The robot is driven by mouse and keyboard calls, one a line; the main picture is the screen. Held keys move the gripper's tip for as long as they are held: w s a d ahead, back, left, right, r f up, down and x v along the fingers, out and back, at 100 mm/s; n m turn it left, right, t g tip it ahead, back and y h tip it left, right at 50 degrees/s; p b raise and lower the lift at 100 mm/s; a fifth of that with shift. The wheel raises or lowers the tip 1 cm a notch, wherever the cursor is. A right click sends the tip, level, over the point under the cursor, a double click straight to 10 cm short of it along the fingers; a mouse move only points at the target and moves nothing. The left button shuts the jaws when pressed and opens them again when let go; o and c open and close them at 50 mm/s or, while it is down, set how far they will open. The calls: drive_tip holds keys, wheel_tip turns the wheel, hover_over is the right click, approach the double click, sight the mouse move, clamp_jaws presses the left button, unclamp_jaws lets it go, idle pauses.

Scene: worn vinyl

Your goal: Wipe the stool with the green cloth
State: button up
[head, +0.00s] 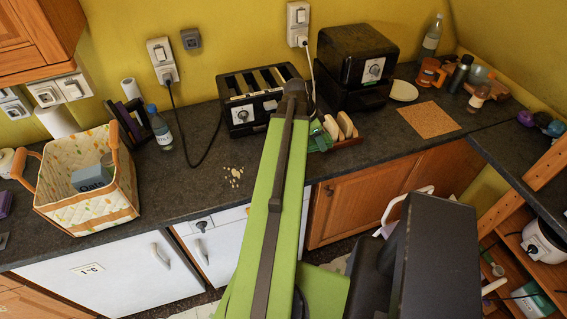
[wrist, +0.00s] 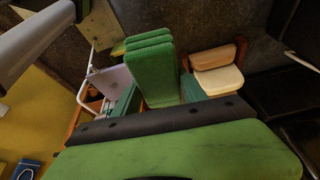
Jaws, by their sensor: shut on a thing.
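The green cloth (wrist: 150,72) is a folded, ribbed green pad between my gripper's fingers (wrist: 157,97) in the wrist view. My gripper is shut on it. In the head view my arm hides most of the gripper, and some green shows beside the toast rack. A white tubular frame with a pale lilac panel (wrist: 115,84) shows left of the cloth in the wrist view. It may be the stool. In the head view its white loop (head: 404,200) stands in front of the counter, partly hidden by my arm.
A toast rack with slices (head: 342,127) stands near the counter's front edge, close to my gripper. A black toaster (head: 250,108), black oven (head: 352,62), fabric basket (head: 85,185) and blue-capped bottle (head: 160,130) stand on the counter. Pale crumbs (head: 234,176) lie on it.

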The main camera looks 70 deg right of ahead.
drive_tip(key=w+f+b, duration=0.2)
drive_tip(key=w, duration=0.1)
drive_tip(key=w+a+f+b, duration=0.1)
drive_tip(key=w+f+b, duration=0.1)
drive_tip(key=w, duration=0.2)
drive_tip(key=w+f+b, duration=0.3)
drive_tip(key=w, duration=0.1)
drive_tip(key=shift+a, duration=0.2)
drive_tip(key=shift+w+a, duration=0.1)
drive_tip(key=shift+w, duration=0.3)
wheel_tip(320, 180, down, 4)
drive_tip(key=b, duration=0.3)
drive_tip(key=shift+r+b, duration=0.2)
drive_tip(key=shift+b, duration=0.1)
drive_tip(key=shift+f+b, duration=0.3)
drive_tip(key=o, duration=1.2)
drive_tip(key=shift+s+a, duration=0.1)
